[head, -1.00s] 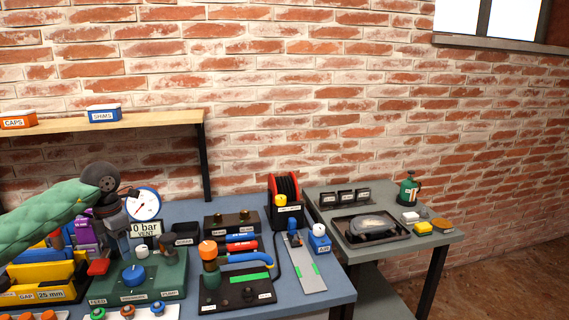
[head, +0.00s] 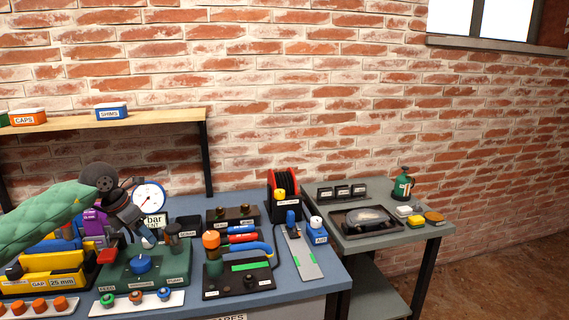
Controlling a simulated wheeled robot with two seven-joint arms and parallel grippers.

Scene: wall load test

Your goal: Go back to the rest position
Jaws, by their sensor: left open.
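My left gripper (head: 138,228) is at the end of the green-sleeved arm that comes in from the left. It is open, and I see nothing held in it. It hangs above the back of the green pump block (head: 146,270), in front of the gauge (head: 149,196) and its "bar VENT" sign (head: 155,222), which it partly hides. I cannot tell whether the fingertips touch anything. My right gripper is not in view.
The blue-grey bench (head: 315,286) holds a yellow gap rack (head: 45,272), a black valve block (head: 238,283) and a hose reel (head: 284,190). A grey side table (head: 385,238) stands right. A wooden shelf (head: 150,118) carries bins. Open floor lies at lower right.

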